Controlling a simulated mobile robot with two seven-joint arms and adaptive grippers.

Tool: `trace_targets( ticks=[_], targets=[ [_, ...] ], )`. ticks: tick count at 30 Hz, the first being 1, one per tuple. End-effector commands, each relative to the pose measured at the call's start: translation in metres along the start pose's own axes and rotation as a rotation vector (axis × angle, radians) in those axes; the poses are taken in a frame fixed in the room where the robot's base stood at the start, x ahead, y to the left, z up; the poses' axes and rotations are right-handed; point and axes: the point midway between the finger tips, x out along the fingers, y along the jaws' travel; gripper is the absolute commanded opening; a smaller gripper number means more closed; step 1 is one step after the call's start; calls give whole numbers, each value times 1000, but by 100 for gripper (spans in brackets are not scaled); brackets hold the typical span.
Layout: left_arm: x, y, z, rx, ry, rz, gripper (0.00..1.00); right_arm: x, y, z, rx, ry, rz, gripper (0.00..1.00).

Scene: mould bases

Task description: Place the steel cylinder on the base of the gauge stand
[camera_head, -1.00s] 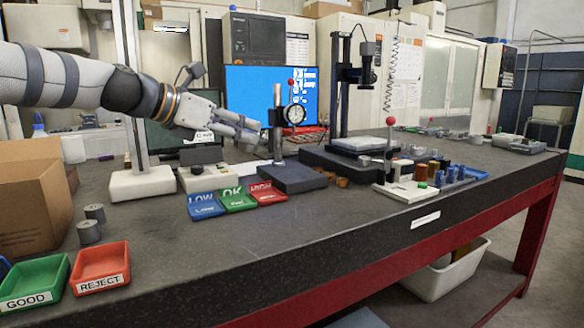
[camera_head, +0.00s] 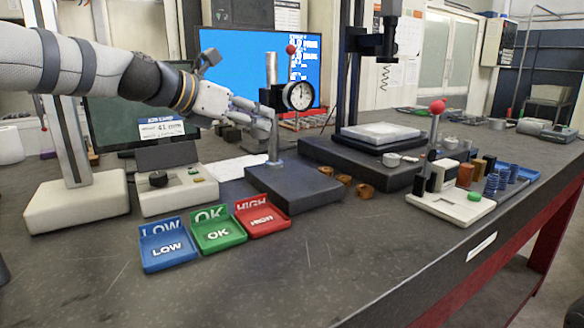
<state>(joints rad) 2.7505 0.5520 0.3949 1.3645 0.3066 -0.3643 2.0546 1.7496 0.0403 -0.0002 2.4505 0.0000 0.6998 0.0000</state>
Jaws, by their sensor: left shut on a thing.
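The gauge stand has a dark flat base (camera_head: 295,194), an upright steel column (camera_head: 272,68) and a round dial gauge (camera_head: 299,95). My left gripper (camera_head: 268,116) comes in from the left, at the column below the dial's height and above the base. It is shut on what seems to be the steel cylinder, which the fingers mostly hide. Whether the fingers touch the column I cannot tell. The base's visible top is bare apart from the column foot. My right gripper is not in view.
Blue LOW (camera_head: 167,247), green OK (camera_head: 218,234) and red HIGH (camera_head: 262,219) trays stand in front of the base. A readout box (camera_head: 174,190) is at its left. Brass pieces (camera_head: 341,180) lie at its right, near a larger stand (camera_head: 375,157). The front bench is clear.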

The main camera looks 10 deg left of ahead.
Motion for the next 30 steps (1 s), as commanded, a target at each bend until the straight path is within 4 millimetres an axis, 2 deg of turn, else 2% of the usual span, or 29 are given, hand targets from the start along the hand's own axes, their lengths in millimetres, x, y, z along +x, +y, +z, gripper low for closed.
trace_targets(
  ticks=[1, 3, 9, 17, 21, 30],
  targets=[
    [20, -5, -9, -4, 9, -3, 0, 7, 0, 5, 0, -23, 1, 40],
    [38, -14, -10, -3, 9, -3, 0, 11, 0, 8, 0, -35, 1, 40],
    [73, -27, -32, -5, 5, -1, 0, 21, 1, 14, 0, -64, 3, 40],
    [96, -37, -44, -3, 2, 1, 0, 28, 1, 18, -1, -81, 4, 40],
    [105, -36, -70, -6, 2, 2, 0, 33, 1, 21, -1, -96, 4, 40],
    [104, -36, -70, 0, -2, 2, 0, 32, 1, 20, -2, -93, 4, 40]
  ],
)
